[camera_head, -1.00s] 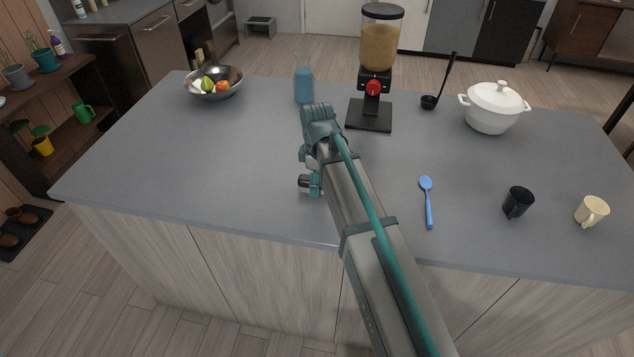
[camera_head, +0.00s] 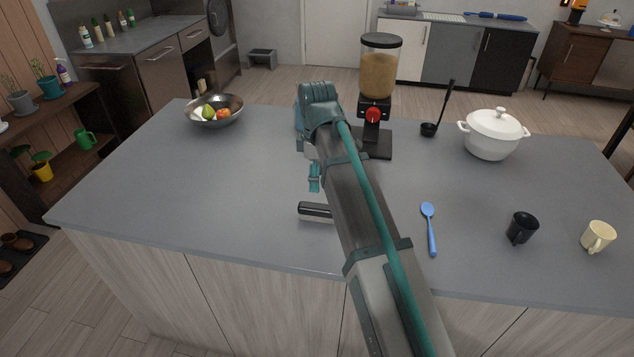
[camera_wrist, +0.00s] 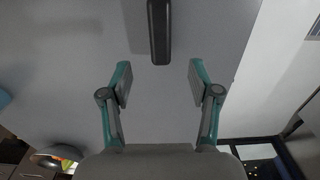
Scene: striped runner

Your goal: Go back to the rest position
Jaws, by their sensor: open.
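My gripper (camera_head: 314,182) is above the grey counter (camera_head: 200,190), partly hidden by my arm in the head view. In the wrist view my gripper (camera_wrist: 159,74) is open, with its two fingers wide apart and nothing between them. A dark bar-shaped object (camera_head: 315,211) lies on the counter below and nearer than my gripper in the head view. The same dark object shows at the top of the wrist view (camera_wrist: 159,32), beyond the fingertips and apart from them.
A fruit bowl (camera_head: 214,112) stands at the back left. A blue bottle (camera_head: 297,118) is mostly behind my arm. A dispenser (camera_head: 379,75), ladle (camera_head: 430,129), white pot (camera_head: 491,137), blue spoon (camera_head: 430,228), black mug (camera_head: 521,228) and cream mug (camera_head: 598,237) stand or lie rightward. The counter's left is clear.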

